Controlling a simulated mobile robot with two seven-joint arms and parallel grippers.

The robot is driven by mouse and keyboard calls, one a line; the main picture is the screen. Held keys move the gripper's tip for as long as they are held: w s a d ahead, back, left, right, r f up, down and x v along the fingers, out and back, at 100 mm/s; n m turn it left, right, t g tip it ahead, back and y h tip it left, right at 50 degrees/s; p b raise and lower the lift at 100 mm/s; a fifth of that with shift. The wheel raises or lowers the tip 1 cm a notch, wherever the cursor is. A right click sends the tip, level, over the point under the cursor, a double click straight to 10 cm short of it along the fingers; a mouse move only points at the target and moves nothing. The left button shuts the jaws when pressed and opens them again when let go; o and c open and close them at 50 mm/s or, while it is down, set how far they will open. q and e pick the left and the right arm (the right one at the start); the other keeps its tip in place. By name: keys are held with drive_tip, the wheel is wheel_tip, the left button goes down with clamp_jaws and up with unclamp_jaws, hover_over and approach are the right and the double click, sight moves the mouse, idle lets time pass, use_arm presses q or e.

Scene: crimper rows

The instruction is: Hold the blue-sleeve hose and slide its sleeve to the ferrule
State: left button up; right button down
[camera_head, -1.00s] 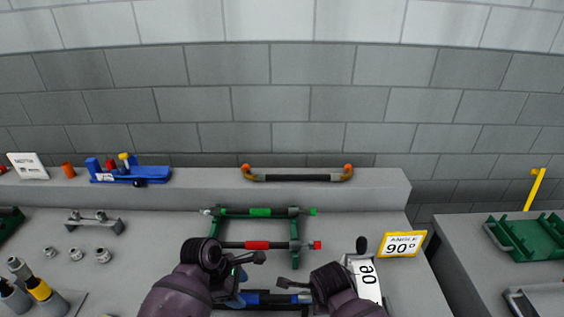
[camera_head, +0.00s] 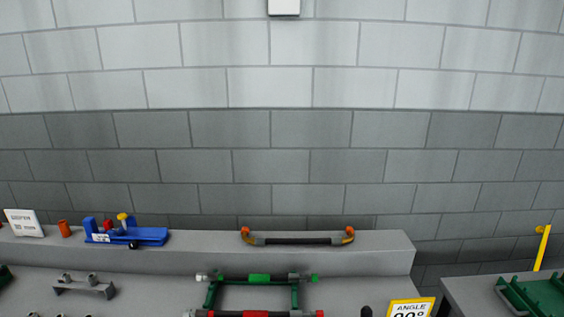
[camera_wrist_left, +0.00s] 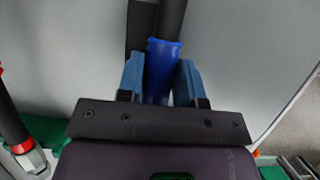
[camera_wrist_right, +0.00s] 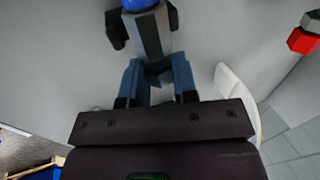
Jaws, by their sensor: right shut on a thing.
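The blue sleeve (camera_wrist_left: 163,62) sits on a dark hose (camera_wrist_left: 172,18) in the left wrist view. My left gripper (camera_wrist_left: 160,82) is around the sleeve, one blue finger on each side, with a slight gap showing near the finger bases. In the right wrist view, my right gripper (camera_wrist_right: 158,72) is shut on the blue-sleeve hose just below the grey ferrule (camera_wrist_right: 149,36), which has a blue end (camera_wrist_right: 139,4). The hose stretch inside the right fingers is mostly hidden. Neither gripper shows in the head view.
A green-sleeve hose (camera_head: 259,278) and a red-sleeve hose (camera_head: 255,314) lie on a green rack (camera_head: 210,296). A blue tool (camera_head: 140,236) and an orange-ended hose (camera_head: 298,240) are on the back ledge. An angle sign (camera_head: 410,308) stands at right.

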use_arm(q)
drive_tip(key=c, duration=0.4)
drive_tip(key=shift+a, duration=3.1)
use_arm(e)
drive_tip(key=shift+d, duration=0.1)
use_arm(q)
drive_tip(key=o, duration=1)
drive_tip(key=shift+d, duration=0.1)
drive_tip(key=v, duration=1.2)
use_arm(e)
drive_tip(key=c, duration=0.8)
unclamp_jaws()
